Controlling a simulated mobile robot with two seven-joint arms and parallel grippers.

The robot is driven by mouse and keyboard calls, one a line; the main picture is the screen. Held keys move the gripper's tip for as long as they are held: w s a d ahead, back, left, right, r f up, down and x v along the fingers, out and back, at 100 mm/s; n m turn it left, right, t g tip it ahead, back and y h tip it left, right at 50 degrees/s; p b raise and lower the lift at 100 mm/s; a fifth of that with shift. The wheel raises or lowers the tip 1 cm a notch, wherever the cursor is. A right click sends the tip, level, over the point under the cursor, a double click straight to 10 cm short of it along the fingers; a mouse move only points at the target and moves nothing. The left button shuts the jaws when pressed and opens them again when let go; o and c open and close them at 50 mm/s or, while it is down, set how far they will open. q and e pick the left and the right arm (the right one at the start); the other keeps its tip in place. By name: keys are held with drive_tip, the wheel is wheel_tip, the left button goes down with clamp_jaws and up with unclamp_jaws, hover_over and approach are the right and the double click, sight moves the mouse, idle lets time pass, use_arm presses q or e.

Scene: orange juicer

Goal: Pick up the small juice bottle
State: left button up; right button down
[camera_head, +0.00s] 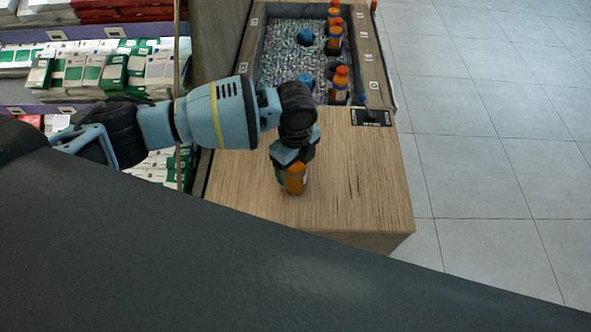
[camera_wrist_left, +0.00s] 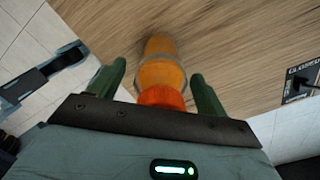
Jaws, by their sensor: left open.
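The small juice bottle (camera_head: 296,182) stands on the wooden counter top, orange in colour. In the left wrist view the bottle (camera_wrist_left: 161,72) shows its orange body and a red-orange cap near the palm. My left gripper (camera_head: 291,165) is directly above and around the upper part of the bottle. In the wrist view its two green fingers (camera_wrist_left: 160,85) are on either side of the bottle, open, with a visible gap on each side. The gripper hides the bottle's top in the head view. My right gripper is in neither view.
The wooden counter (camera_head: 365,190) is mostly bare around the bottle. Behind it is an ice bin (camera_head: 285,45) with several bottles along its right side. A black sign (camera_head: 371,117) lies at the counter's right edge. Stocked shelves (camera_head: 100,70) stand left; tiled floor lies right.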

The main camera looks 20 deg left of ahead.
use_arm(q)
drive_tip(key=c, duration=1.2)
drive_tip(key=shift+c, duration=0.3)
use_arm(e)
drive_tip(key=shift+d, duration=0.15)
use_arm(q)
drive_tip(key=shift+r, duration=0.2)
